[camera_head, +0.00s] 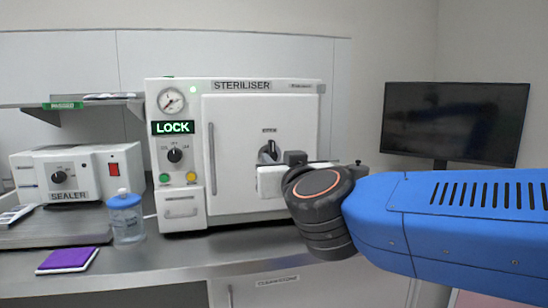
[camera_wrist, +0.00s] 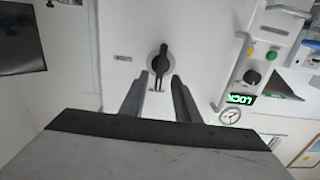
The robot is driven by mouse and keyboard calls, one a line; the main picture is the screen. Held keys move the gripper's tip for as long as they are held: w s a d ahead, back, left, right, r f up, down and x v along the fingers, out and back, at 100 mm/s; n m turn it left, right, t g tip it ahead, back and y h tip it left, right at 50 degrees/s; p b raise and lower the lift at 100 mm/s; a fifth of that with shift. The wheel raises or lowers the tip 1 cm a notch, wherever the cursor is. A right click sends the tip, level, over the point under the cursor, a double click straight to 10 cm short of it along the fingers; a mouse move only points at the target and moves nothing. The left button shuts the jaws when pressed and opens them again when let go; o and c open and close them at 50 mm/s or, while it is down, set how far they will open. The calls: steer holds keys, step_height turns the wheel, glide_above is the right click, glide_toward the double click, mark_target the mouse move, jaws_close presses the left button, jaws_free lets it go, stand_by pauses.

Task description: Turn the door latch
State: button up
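The door latch (camera_wrist: 161,60) is a black turning handle on a round base on the white steriliser door (camera_head: 234,128). In the head view the latch (camera_head: 268,151) is partly hidden by my gripper and wrist. The door looks shut, and the green display (camera_head: 173,127) reads LOCK.
A vertical door handle (camera_head: 211,158) stands out left of the latch. A blue-capped bottle (camera_head: 126,218), a sealer (camera_head: 75,172) and a purple pad (camera_head: 68,259) are on the counter (camera_head: 190,253) to the left. A dark monitor (camera_head: 455,122) is at right.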

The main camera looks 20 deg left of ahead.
mark_target(273, 156)
steer(key=shift+x, duration=2.2)
jaws_close()
